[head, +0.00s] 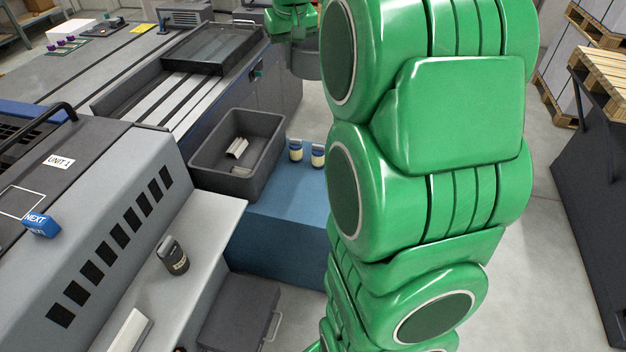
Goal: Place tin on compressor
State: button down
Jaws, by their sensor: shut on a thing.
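My green arm fills the middle and right of the head view. Two small jars or tins with yellow and dark bands, a left one (296,151) and a right one (317,156), stand on a blue-topped unit (275,222). I cannot tell which thing is the compressor.
An open dark grey bin (205,165) with pale pieces inside stands beside the two jars. The machine marked UNIT 1 (120,165) and its ledge (215,215) take up the left. A dark case (235,310) lies below the ledge. Pallets (600,75) stand at right.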

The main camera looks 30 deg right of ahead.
notch_tip(320, 180, down, 45)
send_over(293, 195)
jog(key=s, duration=0.1)
jog(key=shift+a+f, duration=0.1)
jog(key=shift+f, duration=6.5)
jog(key=shift+f, duration=0.1)
jog(key=c, duration=1.3)
grip_release()
jog(key=shift+o, duration=0.2)
